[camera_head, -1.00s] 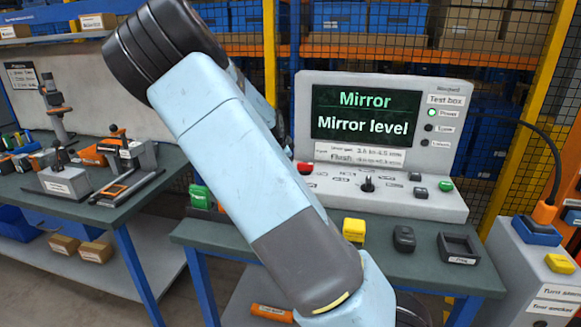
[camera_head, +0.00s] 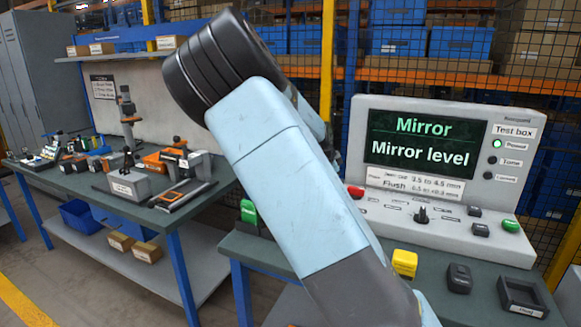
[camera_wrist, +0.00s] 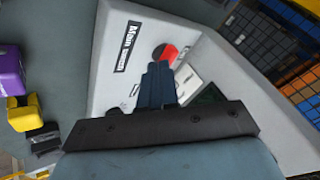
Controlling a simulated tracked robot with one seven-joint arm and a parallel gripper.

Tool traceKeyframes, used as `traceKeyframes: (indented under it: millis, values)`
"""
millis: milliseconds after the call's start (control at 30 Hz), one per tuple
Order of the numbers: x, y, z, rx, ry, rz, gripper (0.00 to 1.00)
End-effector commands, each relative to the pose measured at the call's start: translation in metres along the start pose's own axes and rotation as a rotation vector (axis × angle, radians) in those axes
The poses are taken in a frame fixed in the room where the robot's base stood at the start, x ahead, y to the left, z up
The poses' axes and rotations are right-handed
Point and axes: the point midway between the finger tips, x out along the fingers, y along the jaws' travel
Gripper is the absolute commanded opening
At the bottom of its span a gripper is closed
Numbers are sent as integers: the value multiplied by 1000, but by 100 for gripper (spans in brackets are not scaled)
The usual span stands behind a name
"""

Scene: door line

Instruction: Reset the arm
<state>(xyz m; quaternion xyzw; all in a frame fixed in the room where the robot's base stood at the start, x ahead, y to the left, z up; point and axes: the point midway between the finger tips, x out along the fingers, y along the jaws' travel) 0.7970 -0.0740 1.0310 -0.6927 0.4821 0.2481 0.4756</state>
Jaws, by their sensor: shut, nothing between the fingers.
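My arm crosses the middle of the head view, raised and bent, in front of the test box and bench; its gripper is outside that view. In the wrist view my gripper (camera_wrist: 158,75) shows with its dark fingers together and nothing between them. Past the fingers is the pale test box with a "Main" label and a red button (camera_wrist: 165,53). The test box (camera_head: 365,190) also stands at the right in the head view, its screen (camera_head: 425,140) reading "Mirror" and "Mirror level".
A yellow block (camera_head: 404,263), a dark block (camera_head: 459,278) and a dark tray (camera_head: 522,297) sit on the near bench. A second bench (camera_head: 190,205) with tools stands left. A purple block (camera_wrist: 9,72) shows in the wrist view. Wire mesh and shelves stand behind.

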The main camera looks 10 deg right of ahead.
Motion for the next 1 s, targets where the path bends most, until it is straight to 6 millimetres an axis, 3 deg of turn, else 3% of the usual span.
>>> traceKeyframes:
  millis: [267,467,767,1000]
  values:
    - [2,30,-4,-56,-119,61,0]
    - [-11,62,-3,-155,-270,96,0]
    - [-56,100,-3,-334,-466,62,0]
    - [-106,126,-9,-500,-576,-23,0]
